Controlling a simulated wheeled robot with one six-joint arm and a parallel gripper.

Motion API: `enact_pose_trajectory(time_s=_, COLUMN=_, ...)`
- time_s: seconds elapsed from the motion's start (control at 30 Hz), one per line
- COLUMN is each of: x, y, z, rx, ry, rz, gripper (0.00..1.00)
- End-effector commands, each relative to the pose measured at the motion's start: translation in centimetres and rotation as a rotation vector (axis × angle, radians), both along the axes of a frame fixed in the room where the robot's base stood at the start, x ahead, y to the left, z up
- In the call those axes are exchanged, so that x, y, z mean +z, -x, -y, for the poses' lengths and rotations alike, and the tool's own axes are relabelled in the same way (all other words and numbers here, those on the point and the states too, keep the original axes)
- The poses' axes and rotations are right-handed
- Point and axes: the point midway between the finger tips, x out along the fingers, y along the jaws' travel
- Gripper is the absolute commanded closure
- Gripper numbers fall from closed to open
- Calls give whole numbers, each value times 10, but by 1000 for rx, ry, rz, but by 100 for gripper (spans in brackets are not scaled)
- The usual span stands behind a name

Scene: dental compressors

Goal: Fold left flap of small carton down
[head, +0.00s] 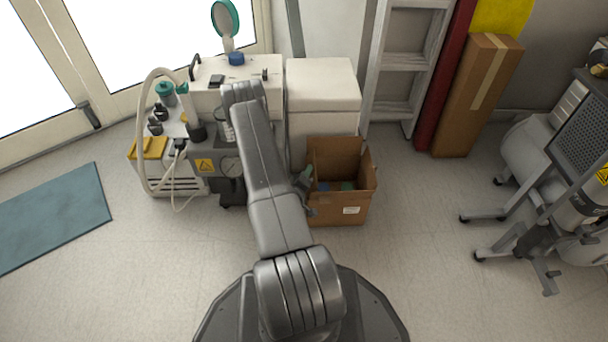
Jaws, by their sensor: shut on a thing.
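The small carton (338,207) is an open brown cardboard box on the floor, right of my arm. Its back flap (335,152) stands up, and its right side rises near the right edge. Blue and green items lie inside. My gripper (305,184) is at the carton's left edge, partly hidden by my own arm. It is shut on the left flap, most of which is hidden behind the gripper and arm.
A white cabinet (322,88) stands right behind the carton. A compressor unit with hoses and a gauge (231,166) is to the left. A ladder (408,70) and a tall carton (478,95) lean at the back. Floor is clear right of the carton.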

Motion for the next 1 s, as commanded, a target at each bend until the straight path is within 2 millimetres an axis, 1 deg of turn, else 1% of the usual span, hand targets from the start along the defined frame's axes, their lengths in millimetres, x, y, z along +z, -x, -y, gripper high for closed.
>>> enact_pose_trajectory(time_s=0.23, x=-1, y=0, z=0, rx=0, ry=1, rz=-2, gripper=91)
enact_pose_trajectory(time_s=0.27, x=-1, y=0, z=0, rx=0, ry=1, rz=-2, gripper=66)
enact_pose_trajectory(time_s=0.3, x=-1, y=0, z=0, rx=0, ry=1, rz=-2, gripper=58)
enact_pose_trajectory(time_s=0.37, x=-1, y=0, z=0, rx=0, ry=1, rz=-2, gripper=46)
enact_pose_trajectory(time_s=0.63, x=0, y=0, z=0, rx=0, ry=1, rz=0, gripper=45)
enact_pose_trajectory(time_s=0.77, x=2, y=7, z=-3, rx=0, ry=1, rz=-3, gripper=45)
enact_pose_trajectory(time_s=0.87, x=6, y=20, z=-8, rx=3, ry=1, rz=-4, gripper=45)
enact_pose_trajectory(time_s=1.0, x=13, y=50, z=-19, rx=5, ry=4, rz=-7, gripper=45)
